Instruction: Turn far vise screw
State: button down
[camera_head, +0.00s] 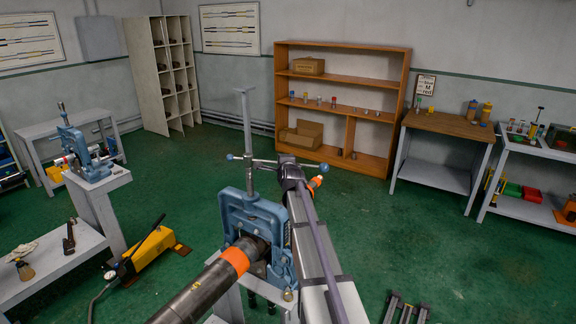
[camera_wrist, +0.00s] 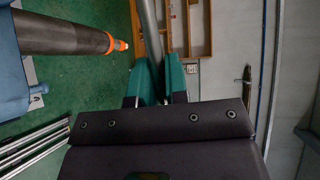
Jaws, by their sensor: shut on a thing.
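The blue vise (camera_head: 258,215) stands mid-picture in the head view, clamped around a dark pipe (camera_head: 190,297) with an orange band. Its screw handle (camera_head: 267,161) is a thin crossbar with blue ball ends, lying nearly level above the frame. My gripper (camera_head: 291,168) is shut on the right part of this bar. In the wrist view, the teal fingers of my gripper (camera_wrist: 158,85) have a grey rod (camera_wrist: 150,40) between them. The pipe's orange-tipped end (camera_wrist: 117,44) shows to the left of the fingers.
Another blue vise (camera_head: 85,150) stands on a pedestal at the left. A grey post (camera_head: 246,125) with a flat top rises by the middle vise. A yellow pump (camera_head: 150,250) lies on the floor at left. Green floor is open toward the wooden shelf (camera_head: 340,95).

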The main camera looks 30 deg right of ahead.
jog(key=c, duration=1.2)
grip_release()
jog(key=shift+o, duration=0.2)
jog(key=p+v, duration=0.2)
jog(key=v, duration=0.8)
jog(key=shift+s, duration=0.35)
jog(key=shift+a+r, duration=0.1)
jog(key=shift+a, duration=0.15)
